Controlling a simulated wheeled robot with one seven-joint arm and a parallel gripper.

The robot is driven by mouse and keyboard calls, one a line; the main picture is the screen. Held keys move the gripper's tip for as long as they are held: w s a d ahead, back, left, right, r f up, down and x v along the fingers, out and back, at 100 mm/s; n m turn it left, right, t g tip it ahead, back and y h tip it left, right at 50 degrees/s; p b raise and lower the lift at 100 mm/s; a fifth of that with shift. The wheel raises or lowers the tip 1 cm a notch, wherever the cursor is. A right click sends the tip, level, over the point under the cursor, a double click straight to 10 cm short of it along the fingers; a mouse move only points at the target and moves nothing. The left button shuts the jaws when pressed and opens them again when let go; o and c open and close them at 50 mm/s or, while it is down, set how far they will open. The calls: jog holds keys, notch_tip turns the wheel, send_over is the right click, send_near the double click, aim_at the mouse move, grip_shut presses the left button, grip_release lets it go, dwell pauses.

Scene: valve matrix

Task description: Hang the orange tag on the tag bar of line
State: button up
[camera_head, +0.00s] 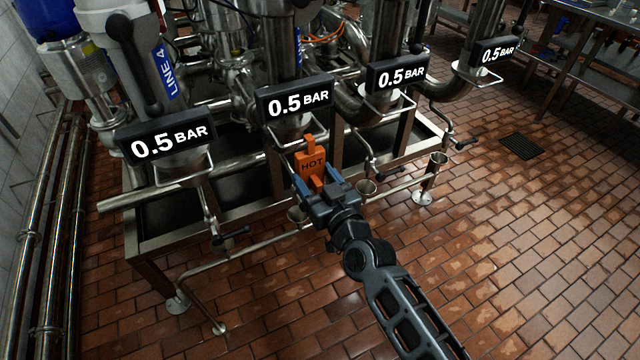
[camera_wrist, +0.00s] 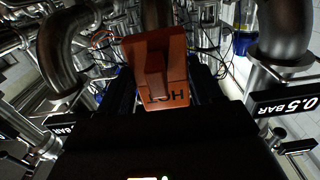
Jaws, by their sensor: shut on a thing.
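An orange tag (camera_head: 311,166) marked "HOT" is held upright in my gripper (camera_head: 322,188), which is shut on it, with a finger on each side. The tag also shows in the wrist view (camera_wrist: 158,70), large and with its lettering upside down, between the dark fingers of my gripper (camera_wrist: 165,92). In the head view the tag is in front of and just below the second "0.5 BAR" display (camera_head: 294,100) from the left.
More "0.5 BAR" displays hang at the left (camera_head: 168,140) and right (camera_head: 396,74). A blue "LINE 4" label (camera_head: 163,73) marks the left pipe. A steel rail (camera_head: 250,165) runs along the rig's front, with small funnels (camera_head: 367,187) below. The brick floor at the right is clear.

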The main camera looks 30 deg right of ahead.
jog(key=shift+w, duration=1.25)
jog(key=shift+f+b, duration=0.6)
jog(key=o, duration=1.3)
jog(key=shift+s, duration=0.1)
jog(key=shift+s+b, duration=0.4)
jog(key=shift+s, duration=3.45)
